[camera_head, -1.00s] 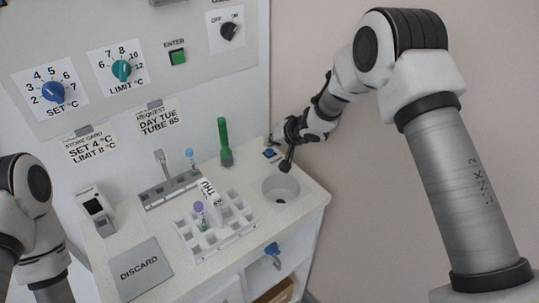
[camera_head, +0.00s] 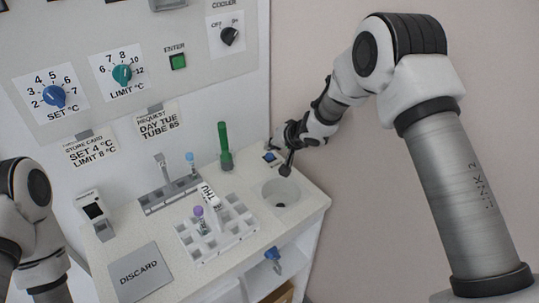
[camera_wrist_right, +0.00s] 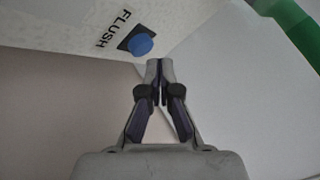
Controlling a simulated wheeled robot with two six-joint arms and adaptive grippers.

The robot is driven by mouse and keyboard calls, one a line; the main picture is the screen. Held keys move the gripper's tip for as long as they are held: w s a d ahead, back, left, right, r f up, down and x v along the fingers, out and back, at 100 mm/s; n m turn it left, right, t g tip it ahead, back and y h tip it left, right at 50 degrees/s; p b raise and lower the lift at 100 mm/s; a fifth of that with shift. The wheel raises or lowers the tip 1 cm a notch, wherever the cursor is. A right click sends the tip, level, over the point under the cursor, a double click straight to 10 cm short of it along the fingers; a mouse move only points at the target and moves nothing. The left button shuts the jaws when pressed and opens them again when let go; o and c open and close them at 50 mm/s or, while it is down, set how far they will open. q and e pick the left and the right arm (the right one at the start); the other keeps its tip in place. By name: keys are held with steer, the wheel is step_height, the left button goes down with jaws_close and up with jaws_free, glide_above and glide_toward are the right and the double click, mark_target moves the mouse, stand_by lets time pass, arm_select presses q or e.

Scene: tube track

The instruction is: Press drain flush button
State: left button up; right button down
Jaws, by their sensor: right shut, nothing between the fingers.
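The flush button is a round blue button (camera_wrist_right: 140,43) on a dark square base, beside the word FLUSH on a pale surface in the right wrist view. In the head view the blue button (camera_head: 269,157) is small, at the back right of the counter by the round drain basin (camera_head: 281,194). My right gripper (camera_wrist_right: 160,66) is shut and empty, its tips close to the button but apart from it in the wrist picture. In the head view the right gripper (camera_head: 286,168) is just right of the button; the exact gap cannot be told. My left gripper is out of view.
A green tube (camera_head: 225,147) stands left of the button. A white rack (camera_head: 243,228) with a purple-capped tube, a grey holder (camera_head: 155,202) and a DISCARD pad (camera_head: 140,273) occupy the counter. The wall panel with knobs rises behind; a plain wall is at right.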

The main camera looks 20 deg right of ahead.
mark_target(271, 156)
steer(key=shift+f, duration=0.15)
steer(key=shift+f, duration=0.2)
stand_by(0.3)
steer(key=shift+f, duration=0.5)
stand_by(0.7)
steer(key=shift+r+p, duration=0.85)
steer(key=shift+p, duration=0.5)
step_height(271, 156, up, 5)
steer(key=p, duration=0.6)
